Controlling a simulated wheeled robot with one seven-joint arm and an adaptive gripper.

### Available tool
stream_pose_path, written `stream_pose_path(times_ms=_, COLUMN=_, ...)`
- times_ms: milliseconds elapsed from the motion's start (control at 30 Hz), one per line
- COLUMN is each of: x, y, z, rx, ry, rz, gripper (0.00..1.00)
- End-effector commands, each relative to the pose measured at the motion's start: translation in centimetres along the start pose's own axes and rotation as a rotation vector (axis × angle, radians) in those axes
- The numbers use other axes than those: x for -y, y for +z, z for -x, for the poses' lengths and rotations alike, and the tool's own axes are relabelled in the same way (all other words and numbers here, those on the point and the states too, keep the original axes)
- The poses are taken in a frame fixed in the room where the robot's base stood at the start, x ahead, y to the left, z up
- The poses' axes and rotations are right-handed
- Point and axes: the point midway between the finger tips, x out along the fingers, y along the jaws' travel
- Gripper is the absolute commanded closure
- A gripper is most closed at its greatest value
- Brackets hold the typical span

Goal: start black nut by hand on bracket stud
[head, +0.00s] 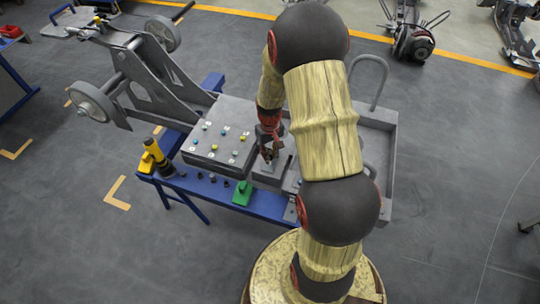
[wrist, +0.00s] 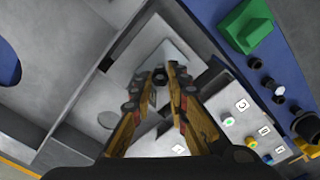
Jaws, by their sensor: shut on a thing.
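My gripper (head: 268,152) is low over the blue bench, beside the grey block with coloured studs. In the wrist view my gripper (wrist: 160,80) has its two fingers closed around a small black nut (wrist: 160,76) at the tips. A light grey bracket-like plate (wrist: 176,52) lies just beyond and under the fingertips. The stud itself cannot be made out; the nut and fingers cover that spot. I cannot tell whether the nut touches the stud. In the head view the nut is hidden by my gripper.
The grey block (head: 207,152) carries several coloured studs. A green block (head: 242,193) and several small dark parts (head: 212,178) stand along the bench's front strip. A yellow-black tool (head: 154,154) stands at the left end. A grey tray (head: 386,140) is at the right.

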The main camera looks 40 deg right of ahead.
Motion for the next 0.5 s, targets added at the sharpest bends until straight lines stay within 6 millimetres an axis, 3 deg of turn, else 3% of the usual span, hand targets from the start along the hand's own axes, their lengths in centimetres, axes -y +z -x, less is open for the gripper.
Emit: stream_pose_path(times_ms=500, x=0.01, y=0.03, z=0.13, rx=-0.002, ry=0.0, rz=0.621, gripper=1.0)
